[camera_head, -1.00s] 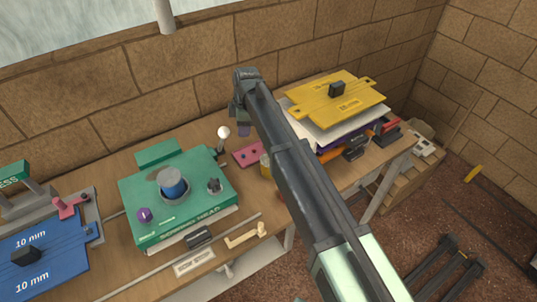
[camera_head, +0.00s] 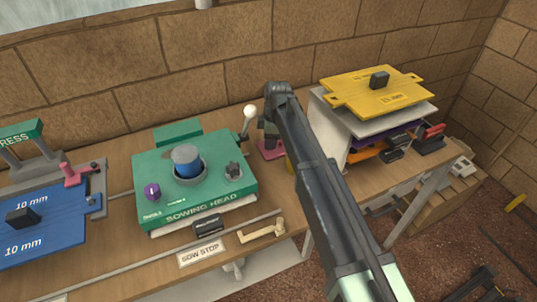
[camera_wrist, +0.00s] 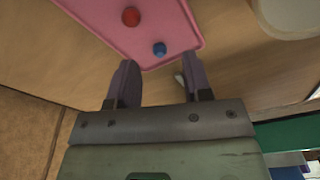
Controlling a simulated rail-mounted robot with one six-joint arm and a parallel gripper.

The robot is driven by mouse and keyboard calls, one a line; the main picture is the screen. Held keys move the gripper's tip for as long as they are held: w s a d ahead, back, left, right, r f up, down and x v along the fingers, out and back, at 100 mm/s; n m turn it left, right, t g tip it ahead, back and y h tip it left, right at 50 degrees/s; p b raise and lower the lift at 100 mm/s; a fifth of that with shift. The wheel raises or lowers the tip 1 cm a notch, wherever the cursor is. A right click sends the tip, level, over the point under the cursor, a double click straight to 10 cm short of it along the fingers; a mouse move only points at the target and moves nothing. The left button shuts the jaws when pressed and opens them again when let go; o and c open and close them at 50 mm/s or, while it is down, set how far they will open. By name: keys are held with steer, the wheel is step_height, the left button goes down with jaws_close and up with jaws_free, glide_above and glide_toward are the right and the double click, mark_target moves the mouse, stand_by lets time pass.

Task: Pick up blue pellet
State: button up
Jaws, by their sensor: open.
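The blue pellet (camera_wrist: 159,49) is a small ball on a pink tray (camera_wrist: 180,20), near the tray edge closest to my gripper in the wrist view. A red pellet (camera_wrist: 131,17) lies beside it on the same tray. My gripper (camera_wrist: 158,77) is open and empty, with its two purple-grey fingers apart. The blue pellet appears just beyond the fingertips, roughly between their lines and not touched. In the head view my gripper (camera_head: 270,132) hangs over the pink tray (camera_head: 269,151), partly covering it. The pellets cannot be made out there.
The green sowing head (camera_head: 215,195) with a white-knobbed lever (camera_head: 250,112) stands left of the tray. A yellow plate (camera_head: 372,88) lies on a white stand at right. A blue 10 mm plate (camera_head: 45,225) is at far left. The brick wall is close behind.

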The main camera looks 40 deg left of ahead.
step_height(320, 180, down, 3)
steer(key=shift+a+r+b, duration=0.1)
steer(key=shift+b, duration=0.55)
steer(key=shift+r, duration=0.2)
jaws_close()
steer(key=shift+r+p, duration=0.1)
steer(key=shift+p, duration=0.2)
step_height(320, 180, up, 20)
steer(key=p, duration=2)
